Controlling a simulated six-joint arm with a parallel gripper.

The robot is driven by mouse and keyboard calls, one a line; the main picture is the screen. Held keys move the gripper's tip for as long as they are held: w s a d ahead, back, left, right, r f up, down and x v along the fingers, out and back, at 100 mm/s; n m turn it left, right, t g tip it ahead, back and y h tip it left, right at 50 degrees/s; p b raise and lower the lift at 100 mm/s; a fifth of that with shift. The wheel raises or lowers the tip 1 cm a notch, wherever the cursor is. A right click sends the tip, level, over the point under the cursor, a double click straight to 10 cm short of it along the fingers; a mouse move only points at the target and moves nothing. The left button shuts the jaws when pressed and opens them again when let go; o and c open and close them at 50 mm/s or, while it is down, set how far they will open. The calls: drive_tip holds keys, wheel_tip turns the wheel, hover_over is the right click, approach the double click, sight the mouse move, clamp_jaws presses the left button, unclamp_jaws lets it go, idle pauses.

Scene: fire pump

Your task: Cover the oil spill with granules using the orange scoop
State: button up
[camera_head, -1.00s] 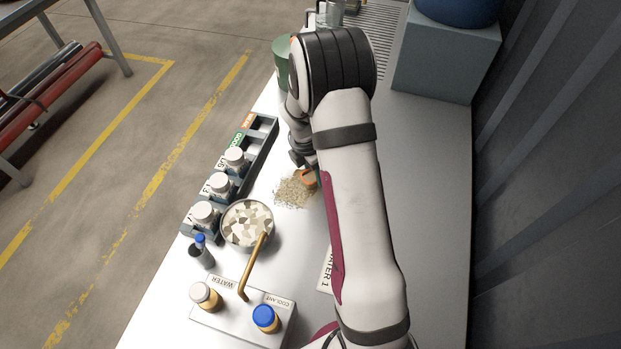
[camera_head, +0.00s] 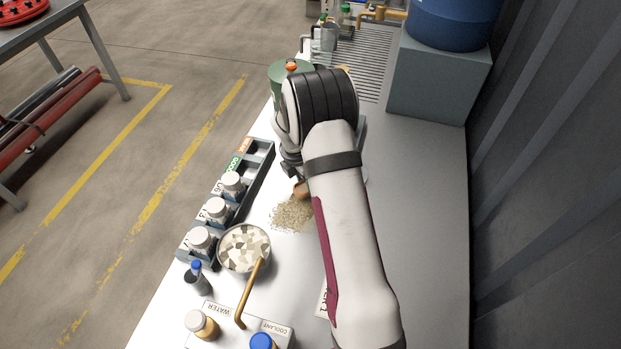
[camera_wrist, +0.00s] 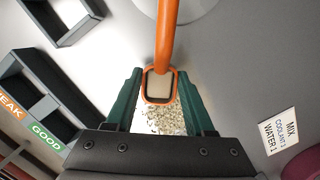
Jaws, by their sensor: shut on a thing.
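My gripper (camera_wrist: 160,98) is shut on the orange scoop (camera_wrist: 168,35), whose handle runs up between the green fingers in the wrist view. The scoop's orange end also shows beside the arm in the head view (camera_head: 301,190). Tan granules (camera_head: 291,214) lie in a loose patch on the bench just below and left of the scoop. The granules also show between the fingers in the wrist view (camera_wrist: 165,120). I see no bare oil; whether any lies under the granules is hidden. Most of the scoop is hidden by my arm in the head view.
A rack (camera_head: 258,160) with several white-capped jars stands left of the granules. A green container (camera_head: 281,73) stands behind my wrist. A label card (camera_wrist: 281,131) lies on the bench.

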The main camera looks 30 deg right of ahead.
drive_tip(key=shift+s+a, duration=4.1)
drive_tip(key=shift+w+a, duration=0.7)
drive_tip(key=shift+a, duration=0.05)
drive_tip(key=shift+w+d, duration=4.75)
drive_tip(key=shift+w, duration=0.05)
drive_tip(key=shift+f, duration=0.35)
wheel_tip(320, 180, up, 7)
drive_tip(key=shift+r, duration=0.15)
drive_tip(key=w+r+n, duration=0.3)
drive_tip(key=w+n, duration=0.3)
drive_tip(key=w, duration=0.3)
drive_tip(key=shift+n+t+y, duration=0.3)
drive_tip(key=shift+n+t, duration=0.2)
drive_tip(key=shift+n, duration=0.2)
drive_tip(key=f, duration=0.6)
drive_tip(key=shift+w+a+f, duration=0.2)
drive_tip(key=shift+a+f, duration=0.05)
drive_tip(key=shift+a, duration=0.05)
drive_tip(key=shift+f, duration=0.3)
